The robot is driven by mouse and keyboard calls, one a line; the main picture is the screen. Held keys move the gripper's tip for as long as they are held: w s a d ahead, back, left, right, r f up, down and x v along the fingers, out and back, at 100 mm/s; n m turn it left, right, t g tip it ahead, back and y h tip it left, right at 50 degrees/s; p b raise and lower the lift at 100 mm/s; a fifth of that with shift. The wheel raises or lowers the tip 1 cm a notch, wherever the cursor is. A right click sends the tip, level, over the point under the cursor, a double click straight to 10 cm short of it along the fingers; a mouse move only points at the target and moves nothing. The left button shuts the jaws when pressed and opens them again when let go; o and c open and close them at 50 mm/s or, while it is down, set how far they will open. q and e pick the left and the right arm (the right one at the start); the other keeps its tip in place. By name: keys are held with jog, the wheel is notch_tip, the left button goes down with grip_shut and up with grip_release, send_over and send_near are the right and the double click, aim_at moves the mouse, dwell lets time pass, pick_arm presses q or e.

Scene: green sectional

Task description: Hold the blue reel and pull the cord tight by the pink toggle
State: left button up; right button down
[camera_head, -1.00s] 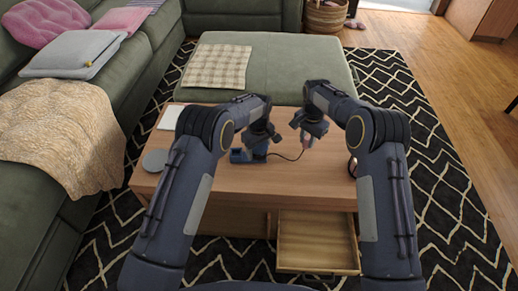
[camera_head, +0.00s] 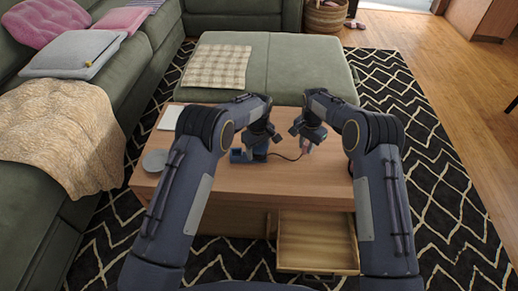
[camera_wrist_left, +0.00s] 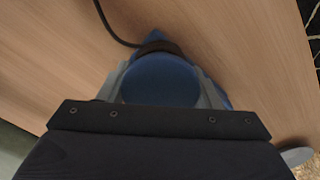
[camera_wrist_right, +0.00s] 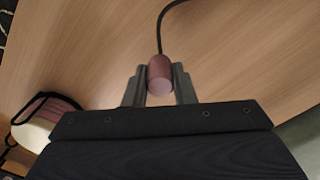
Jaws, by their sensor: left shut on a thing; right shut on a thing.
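The blue reel (camera_head: 240,156) sits on the wooden table (camera_head: 230,182), and its round top shows in the left wrist view (camera_wrist_left: 160,80). My left gripper (camera_head: 260,148) is shut on the reel, with one finger on each side. The pink toggle (camera_wrist_right: 159,72) is between the fingers of my right gripper (camera_wrist_right: 159,88), which is shut on it. In the head view the right gripper (camera_head: 308,145) is to the right of the reel. A dark cord (camera_head: 287,157) runs between reel and toggle and sags in a curve.
An open, empty-looking drawer (camera_head: 318,240) juts from the table's front. A grey disc (camera_head: 155,160) and a pale sheet (camera_head: 170,117) lie at the table's left. A dark-rimmed object with a pink part (camera_wrist_right: 48,118) is at the left of the right wrist view.

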jog(key=shift+f, duration=1.05)
jog(key=c, duration=1.1)
grip_release()
notch_tip(320, 180, up, 12)
pick_arm(q)
jog(key=o, duration=1.1)
